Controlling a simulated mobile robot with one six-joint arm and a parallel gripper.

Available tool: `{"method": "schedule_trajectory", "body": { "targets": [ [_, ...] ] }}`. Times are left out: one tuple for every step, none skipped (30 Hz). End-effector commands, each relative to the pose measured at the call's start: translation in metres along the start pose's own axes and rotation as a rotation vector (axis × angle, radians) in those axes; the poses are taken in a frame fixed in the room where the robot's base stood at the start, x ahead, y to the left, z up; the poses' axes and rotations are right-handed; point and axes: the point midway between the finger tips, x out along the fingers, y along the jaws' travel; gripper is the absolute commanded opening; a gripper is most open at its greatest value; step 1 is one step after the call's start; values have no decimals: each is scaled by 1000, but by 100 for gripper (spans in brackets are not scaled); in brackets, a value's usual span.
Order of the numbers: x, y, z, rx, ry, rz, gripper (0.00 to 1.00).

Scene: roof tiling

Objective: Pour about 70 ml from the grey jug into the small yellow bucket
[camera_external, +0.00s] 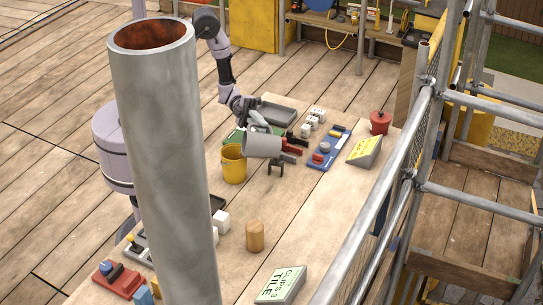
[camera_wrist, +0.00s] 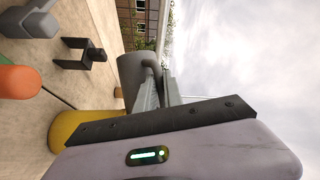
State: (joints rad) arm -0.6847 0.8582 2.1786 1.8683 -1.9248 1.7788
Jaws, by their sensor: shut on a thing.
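My gripper (camera_external: 257,121) is shut on the grey jug (camera_external: 263,145), apparently by its handle. The jug is held above the bench, tipped so that it lies nearly on its side, its left end towards the small yellow bucket (camera_external: 234,168). The bucket stands upright on the bench, just below and left of the jug. In the wrist view the jug (camera_wrist: 131,75) shows beyond the gripper fingers (camera_wrist: 160,92), and part of the bucket (camera_wrist: 75,128) shows at lower left. No stream of liquid is visible, and the inside of the bucket cannot be made out.
A dark forked piece (camera_external: 276,167) stands right of the bucket. A blue tray (camera_external: 328,149), yellow sign (camera_external: 364,150) and red pot (camera_external: 380,122) are farther right. A wooden cylinder (camera_external: 255,236) stands nearer. A large grey pipe (camera_external: 165,165) blocks part of the external view.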

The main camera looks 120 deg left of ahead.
Motion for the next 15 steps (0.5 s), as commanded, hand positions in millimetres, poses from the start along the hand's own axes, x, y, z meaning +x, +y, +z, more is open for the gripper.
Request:
{"method": "schedule_trajectory", "body": {
  "targets": [
    [0, 8, -4, -22, 11, 17, 0],
    [0, 2, -4, -17, 10, 15, 0],
    [-3, 11, -6, -34, 23, 27, 0],
    [-6, 20, -6, -48, 35, 38, 0],
    [-5, 16, -7, -41, 34, 35, 0],
    [-8, 22, -7, -47, 45, 42, 0],
    [-11, 27, -6, -48, 53, 47, 0],
    [-10, 23, -7, -42, 53, 45, 0],
    [-12, 24, -6, -38, 59, 46, 0],
    [-15, 26, -5, -36, 63, 48, 0],
    [-14, 24, -6, -32, 63, 46, 0],
    [-16, 24, -5, -27, 67, 47, 0],
    [-17, 24, -3, -25, 70, 48, 0],
    [-17, 22, -4, -25, 70, 48, 0],
    [-18, 21, -3, -24, 73, 49, 0]
  ]
}}
